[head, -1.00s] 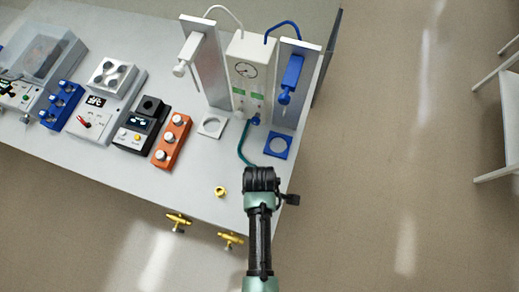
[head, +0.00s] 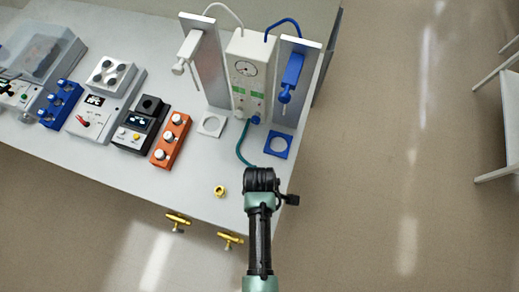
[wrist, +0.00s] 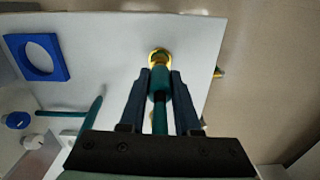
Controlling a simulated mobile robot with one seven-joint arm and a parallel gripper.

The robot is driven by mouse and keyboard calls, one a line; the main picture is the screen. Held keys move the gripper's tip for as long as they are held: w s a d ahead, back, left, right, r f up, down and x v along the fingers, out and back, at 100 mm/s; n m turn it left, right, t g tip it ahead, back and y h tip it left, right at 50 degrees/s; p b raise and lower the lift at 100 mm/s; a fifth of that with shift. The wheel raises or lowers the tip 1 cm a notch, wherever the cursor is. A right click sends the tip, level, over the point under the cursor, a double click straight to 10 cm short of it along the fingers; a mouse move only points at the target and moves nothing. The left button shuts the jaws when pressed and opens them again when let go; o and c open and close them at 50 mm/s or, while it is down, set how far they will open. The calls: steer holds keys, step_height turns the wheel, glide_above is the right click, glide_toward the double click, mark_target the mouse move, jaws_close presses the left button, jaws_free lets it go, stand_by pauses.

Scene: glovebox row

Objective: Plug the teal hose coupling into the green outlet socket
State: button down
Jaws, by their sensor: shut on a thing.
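My gripper (wrist: 160,88) is shut on the teal hose coupling (wrist: 159,80), a dark teal cylinder between the fingers in the wrist view. A brass ring fitting (wrist: 159,54) shows just past the coupling's tip; I cannot tell whether they touch. In the head view a brass fitting (head: 220,191) stands on the bench, left of my gripper (head: 262,170). The teal hose (head: 241,150) curves from near the gauge box toward my gripper. I cannot clearly make out a green outlet socket; the gauge box (head: 246,52) carries small green strips above its ports.
A blue square ring (head: 277,145) and a white one (head: 212,124) lie near the gauge box, with two upright metal panels beside it. An orange box (head: 171,140) and other devices stand left. Brass taps (head: 230,239) jut from the front edge. The bench around the brass fitting is clear.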

steer(key=shift+f+b, duration=0.65)
steer(key=shift+f, duration=0.3)
steer(key=c, duration=0.5)
jaws_free()
steer(key=shift+c, duration=0.2)
step_height(320, 180, up, 13)
steer(key=shift+r+b, duration=0.1)
steer(key=shift+b, duration=0.65)
